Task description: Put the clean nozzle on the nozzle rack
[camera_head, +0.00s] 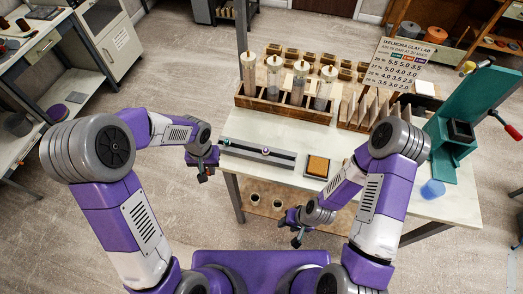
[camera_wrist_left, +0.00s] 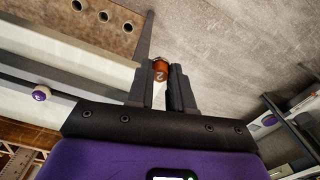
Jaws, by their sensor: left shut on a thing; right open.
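My left gripper (camera_head: 203,176) hangs in front of the table's left end, above the floor. In the left wrist view its fingers (camera_wrist_left: 161,88) are shut on a small copper-coloured nozzle (camera_wrist_left: 160,70) with a pale mark on it. The nozzle is too small to make out in the head view. A long grey bar (camera_head: 258,153), possibly the nozzle rack, lies along the table's near left edge with small round coloured pieces on it. One purple round piece (camera_wrist_left: 40,93) shows in the left wrist view. My right gripper (camera_head: 296,228) is open and empty near the table's front edge.
The table (camera_head: 245,124) holds a wooden rack (camera_head: 285,107) of clear tubes, an orange-brown pad (camera_head: 318,166) and a green press (camera_head: 455,130). Cups (camera_head: 277,205) stand on the shelf below.

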